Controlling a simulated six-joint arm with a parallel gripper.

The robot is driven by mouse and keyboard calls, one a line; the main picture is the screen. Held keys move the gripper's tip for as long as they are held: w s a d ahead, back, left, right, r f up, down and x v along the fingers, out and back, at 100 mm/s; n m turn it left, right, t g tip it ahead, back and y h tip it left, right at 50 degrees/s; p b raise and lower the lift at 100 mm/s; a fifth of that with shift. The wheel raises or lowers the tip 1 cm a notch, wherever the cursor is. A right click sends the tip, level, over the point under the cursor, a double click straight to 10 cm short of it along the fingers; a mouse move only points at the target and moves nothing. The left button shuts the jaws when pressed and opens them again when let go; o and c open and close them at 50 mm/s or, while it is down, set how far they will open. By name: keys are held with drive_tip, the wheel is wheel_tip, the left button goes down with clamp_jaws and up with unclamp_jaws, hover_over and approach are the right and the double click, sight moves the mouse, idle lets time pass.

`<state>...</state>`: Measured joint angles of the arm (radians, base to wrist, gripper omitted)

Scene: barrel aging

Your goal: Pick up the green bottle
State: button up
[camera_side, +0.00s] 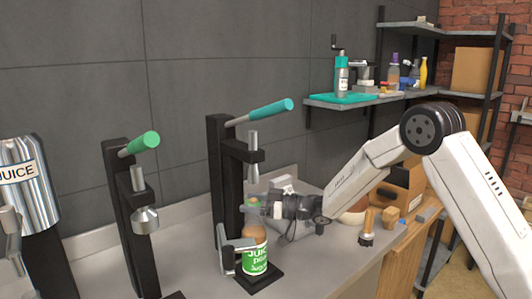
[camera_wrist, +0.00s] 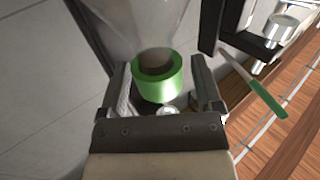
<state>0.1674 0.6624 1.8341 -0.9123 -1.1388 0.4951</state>
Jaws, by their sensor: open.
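The bottle (camera_side: 256,250) has a green JUICE label and a brownish upper part, and it stands upright on the dark base of the press with the teal handle. My gripper (camera_wrist: 159,68) reaches in from the right at the height of the bottle's upper part. In the wrist view its two fingers are apart, one on each side of a green ring with a brown middle (camera_wrist: 158,80), which looks like part of the bottle. A gap shows on both sides of the ring. Whether a finger touches the bottle is hidden in the side view.
The teal-handled press (camera_side: 222,170) stands close behind the bottle. A green-handled press (camera_side: 125,205) and a shiny JUICE container (camera_side: 25,180) are to the left. A wooden-handled tool (camera_side: 367,225) stands right of the gripper. A shelf (camera_side: 325,101) holds several bottles.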

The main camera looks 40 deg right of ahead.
drive_tip(key=shift+w+a, duration=0.45)
drive_tip(key=shift+w, duration=0.15)
clamp_jaws()
idle(0.9)
idle(0.4)
drive_tip(key=shift+r, duration=0.15)
